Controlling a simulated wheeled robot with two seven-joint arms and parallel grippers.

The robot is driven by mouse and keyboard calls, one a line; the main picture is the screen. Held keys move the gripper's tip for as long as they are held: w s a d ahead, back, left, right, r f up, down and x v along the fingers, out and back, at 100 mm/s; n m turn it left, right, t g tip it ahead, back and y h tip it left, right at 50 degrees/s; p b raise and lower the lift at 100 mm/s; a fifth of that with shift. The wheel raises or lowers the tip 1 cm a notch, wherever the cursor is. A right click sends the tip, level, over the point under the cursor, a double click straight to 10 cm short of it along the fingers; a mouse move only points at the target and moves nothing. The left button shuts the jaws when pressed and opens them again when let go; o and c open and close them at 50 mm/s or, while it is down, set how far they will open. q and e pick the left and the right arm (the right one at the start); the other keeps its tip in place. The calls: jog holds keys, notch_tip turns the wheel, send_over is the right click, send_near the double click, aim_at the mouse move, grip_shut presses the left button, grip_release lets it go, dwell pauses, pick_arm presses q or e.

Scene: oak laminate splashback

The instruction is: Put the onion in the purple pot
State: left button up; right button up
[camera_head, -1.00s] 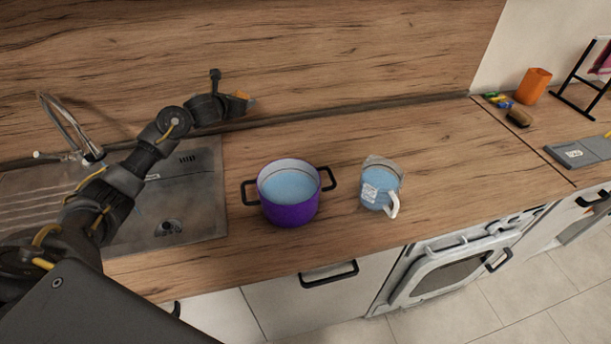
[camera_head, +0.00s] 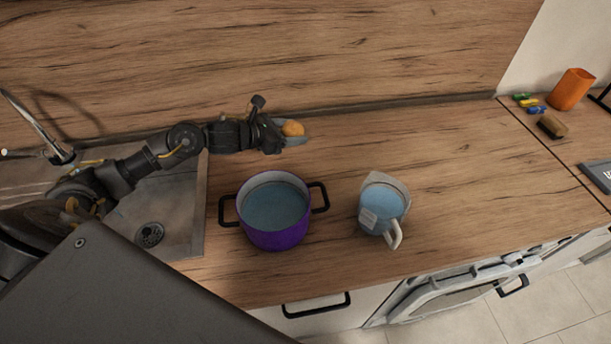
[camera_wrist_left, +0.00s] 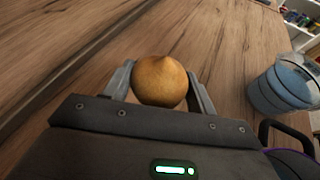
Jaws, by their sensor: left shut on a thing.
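The onion (camera_head: 292,128) is round and orange-brown. My left gripper (camera_head: 294,134) is shut on it and holds it behind and a little right of the pot; in the left wrist view the onion (camera_wrist_left: 160,81) sits between the two fingers. The purple pot (camera_head: 275,238) stands on the counter with two black handles and blue-grey contents that look like liquid. Its edge shows at the lower right of the left wrist view (camera_wrist_left: 290,163). My right gripper is in neither view.
A clear measuring jug (camera_head: 382,207) with blue contents stands right of the pot. The sink (camera_head: 180,205) and tap (camera_head: 45,135) are at the left. An orange cup (camera_head: 571,89) and a brush (camera_head: 552,126) are at the far right. The counter behind the jug is clear.

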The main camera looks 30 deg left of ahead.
aim_at(292, 164)
pick_arm(q)
jog(key=shift+w+d+f, duration=0.1)
jog(key=shift+w, duration=0.05)
jog(key=shift+f+p, duration=0.3)
jog(key=shift+f, duration=0.35)
jog(key=f, duration=0.2)
jog(key=f+p, duration=0.1)
jog(key=shift+s+f, duration=0.25)
jog(key=shift+f, duration=0.1)
jog(key=shift+w+f, duration=0.15)
jog(key=shift+f, duration=0.5)
notch_tip(292, 164, down, 3)
jog(key=shift+f+p, duration=0.1)
jog(key=shift+p, duration=0.55)
jog(key=shift+f, duration=0.15)
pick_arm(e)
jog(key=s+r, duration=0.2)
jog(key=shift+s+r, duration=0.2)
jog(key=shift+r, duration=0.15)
